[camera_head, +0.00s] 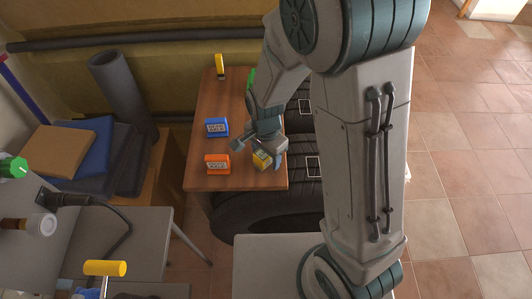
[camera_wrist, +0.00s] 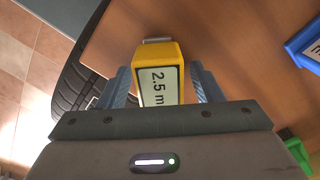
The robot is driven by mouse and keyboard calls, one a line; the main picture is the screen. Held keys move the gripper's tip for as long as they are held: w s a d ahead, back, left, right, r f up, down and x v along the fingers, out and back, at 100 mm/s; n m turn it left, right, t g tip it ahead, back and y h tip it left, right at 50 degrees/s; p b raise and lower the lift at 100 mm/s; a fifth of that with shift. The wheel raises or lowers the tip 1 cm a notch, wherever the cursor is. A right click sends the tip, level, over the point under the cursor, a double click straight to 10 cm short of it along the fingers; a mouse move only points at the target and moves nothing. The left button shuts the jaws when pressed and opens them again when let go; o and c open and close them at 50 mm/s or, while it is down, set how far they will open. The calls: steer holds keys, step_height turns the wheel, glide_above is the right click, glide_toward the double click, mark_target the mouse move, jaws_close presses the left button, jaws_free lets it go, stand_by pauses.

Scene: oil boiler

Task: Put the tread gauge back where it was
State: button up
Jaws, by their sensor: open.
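A yellow gauge (camera_wrist: 166,70) with a white label reading "2.5 m" is between the two fingers of my gripper (camera_wrist: 163,88) in the wrist view. My gripper is open, with a finger on each side of the gauge; I cannot tell if either touches it. In the head view the yellow gauge (camera_head: 262,159) is at the near right part of the wooden table (camera_head: 230,182), close to its right edge. My gripper (camera_head: 266,148) is just over it and hides part of it. The gauge's underside is hidden.
A blue labelled device (camera_head: 216,127) and an orange one (camera_head: 217,164) stand on the table to the left. A green object (camera_head: 251,78) is partly behind my arm. A yellow and black object (camera_head: 220,68) stands at the far end. Black tires (camera_head: 250,215) lie beside the table.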

step_height(320, 180, up, 12)
steer(key=p, duration=0.1)
steer(key=s+d+r+n+t, duration=0.1)
steer(key=s+d+r+n, duration=0.3)
steer(key=d, duration=0.3)
steer(key=s+d+r+n+t, duration=0.1)
steer(key=s+d+r+n, duration=0.3)
steer(key=d, duration=0.3)
steer(key=shift+s+r+n+t, duration=0.3)
steer(key=shift+s+r+n, duration=0.1)
steer(key=shift+s, duration=0.05)
steer(key=shift+o, duration=0.2)
stand_by(0.4)
